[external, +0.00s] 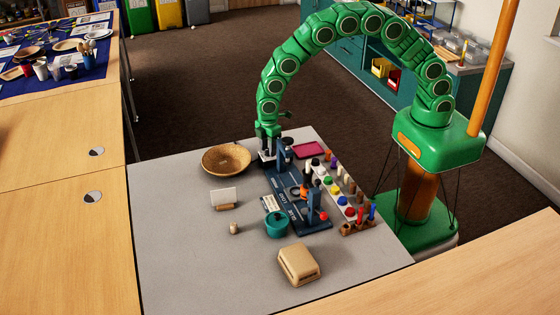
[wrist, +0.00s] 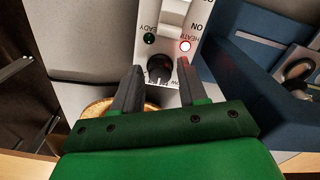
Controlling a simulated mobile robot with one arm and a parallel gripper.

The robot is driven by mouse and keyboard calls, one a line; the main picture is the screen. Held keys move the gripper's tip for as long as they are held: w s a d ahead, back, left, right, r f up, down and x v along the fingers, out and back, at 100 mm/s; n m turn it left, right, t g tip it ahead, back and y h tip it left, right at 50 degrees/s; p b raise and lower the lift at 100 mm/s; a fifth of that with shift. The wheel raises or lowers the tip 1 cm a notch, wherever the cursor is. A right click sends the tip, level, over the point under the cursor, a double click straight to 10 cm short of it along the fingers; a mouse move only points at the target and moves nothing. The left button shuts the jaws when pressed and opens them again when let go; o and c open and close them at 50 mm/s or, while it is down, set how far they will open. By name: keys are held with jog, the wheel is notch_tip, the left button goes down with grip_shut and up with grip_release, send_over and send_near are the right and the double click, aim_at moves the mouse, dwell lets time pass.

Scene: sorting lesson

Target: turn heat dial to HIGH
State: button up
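The heat dial (wrist: 160,66) is a small round black knob on a pale control panel (wrist: 139,20) in the wrist view. My gripper (wrist: 160,70) is open, with one dark finger on each side of the dial and a small gap showing on both sides. The fingers hide part of the dial's surroundings. Only a few letters of its scale show below it, and I cannot tell its setting. In the external view my gripper (external: 267,154) is low at the far end of the blue machine (external: 285,184); the dial is hidden there.
The red heat lamp (wrist: 185,46) is lit; the ready lamp (wrist: 149,39) looks dark green. A white switch (wrist: 175,14) sits above, marked ON. A wicker bowl (external: 226,159) stands left of the machine. A teal cup (external: 277,226) and several coloured pegs are nearby. The table's front left is clear.

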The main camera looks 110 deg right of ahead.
jog(key=c, duration=0.7)
jog(key=shift+m, duration=2.9)
jog(key=o, duration=1)
jog(key=shift+o, duration=0.2)
jog(key=shift+r, duration=0.15)
